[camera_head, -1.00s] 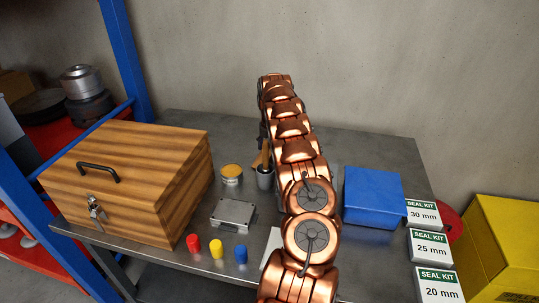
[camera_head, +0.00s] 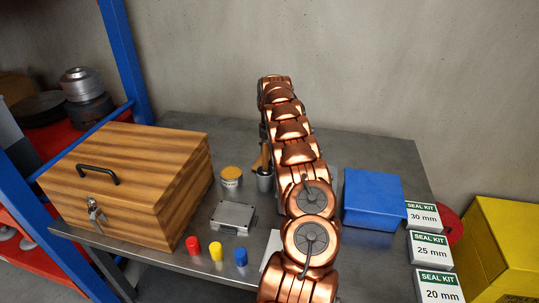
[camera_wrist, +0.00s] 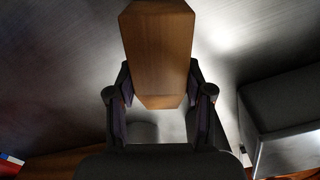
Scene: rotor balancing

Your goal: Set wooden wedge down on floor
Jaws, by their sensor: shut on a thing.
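The wooden wedge (camera_wrist: 158,50) shows in the wrist view as a long brown block between the fingers of my gripper (camera_wrist: 160,100). The dark fingers press on both of its sides, and it extends toward the top of the picture. A grey surface lies behind it, but I cannot tell whether the wedge touches that surface. In the head view my copper arm hides my gripper. A small piece of wood (camera_head: 262,157) shows there beside the arm, above a grey cup; I cannot tell whether it is the wedge.
Seal kit boxes (camera_head: 429,248) and a yellow box (camera_head: 500,245) stand right. The bench's back right is clear.

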